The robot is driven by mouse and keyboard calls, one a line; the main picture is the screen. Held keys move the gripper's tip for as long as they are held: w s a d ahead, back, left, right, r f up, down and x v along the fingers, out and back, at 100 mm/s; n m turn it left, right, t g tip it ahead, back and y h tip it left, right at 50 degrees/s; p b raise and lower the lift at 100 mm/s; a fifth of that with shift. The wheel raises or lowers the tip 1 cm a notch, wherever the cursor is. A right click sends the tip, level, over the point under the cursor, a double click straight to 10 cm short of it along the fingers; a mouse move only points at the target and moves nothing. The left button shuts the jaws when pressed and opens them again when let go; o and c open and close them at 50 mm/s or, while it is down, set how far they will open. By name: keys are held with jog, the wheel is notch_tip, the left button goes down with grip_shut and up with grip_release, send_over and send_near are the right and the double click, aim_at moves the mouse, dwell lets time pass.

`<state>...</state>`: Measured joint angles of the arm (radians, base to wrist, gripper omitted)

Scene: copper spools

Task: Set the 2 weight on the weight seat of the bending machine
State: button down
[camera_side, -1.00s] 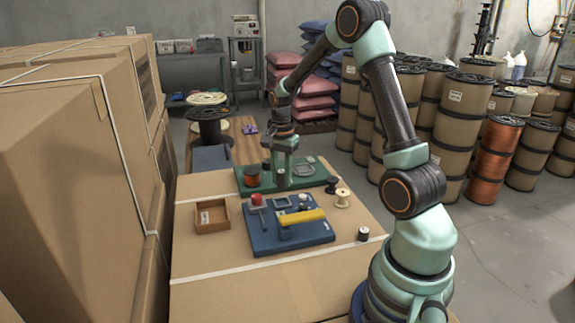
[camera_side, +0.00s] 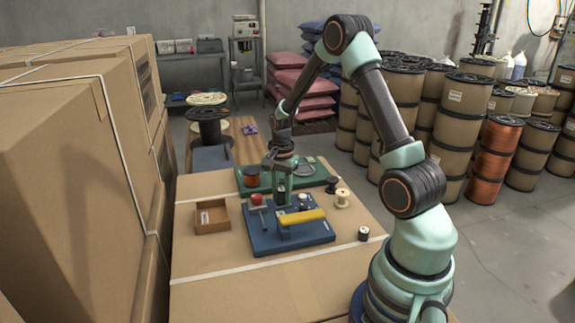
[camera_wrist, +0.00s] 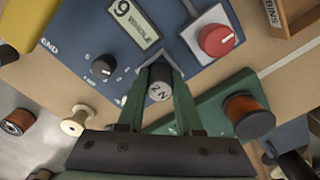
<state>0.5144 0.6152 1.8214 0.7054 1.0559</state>
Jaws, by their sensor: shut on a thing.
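My gripper (camera_side: 281,198) is shut on the 2 weight (camera_wrist: 159,90), a small grey cylinder whose top reads "2 N" in the wrist view. The weight is upright between the fingertips at the back edge of the blue bending machine (camera_wrist: 75,40). The machine also shows in the side view (camera_side: 270,243), with a yellow bar (camera_side: 301,215) at its front. The weight seat is not clearly visible; my gripper and the weight cover that area. I cannot tell whether the weight touches the machine.
A red button (camera_wrist: 216,40), a display (camera_wrist: 136,22) and a black knob (camera_wrist: 102,68) surround the weight. A green board (camera_side: 312,183) with a copper spool (camera_side: 251,176) lies behind. A pale spool (camera_side: 342,198) stands right, an open wooden box (camera_side: 212,216) left.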

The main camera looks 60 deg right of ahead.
aim_at(282, 189)
jog(key=shift+f, duration=0.15)
jog(key=shift+f, duration=0.3)
jog(key=c, duration=0.6)
grip_release()
notch_tip(282, 189, up, 13)
jog(key=shift+s+a+r+n+t, duration=0.95)
jog(key=shift+s+a+r+n, duration=0.55)
jog(key=shift+a+n, duration=1.75)
jog(key=shift+s+a+r+n+t, duration=0.9)
jog(key=shift+s+a+r+n, duration=0.6)
jog(key=shift+a+n, duration=1.75)
jog(key=shift+s+a+r+n+t, duration=1.05)
jog(key=shift+a+r+n, duration=1.1)
jog(key=shift+a, duration=1.75)
jog(key=shift+s+f+n, duration=0.1)
jog(key=shift+f+n, duration=0.2)
jog(key=shift+n, duration=0.05)
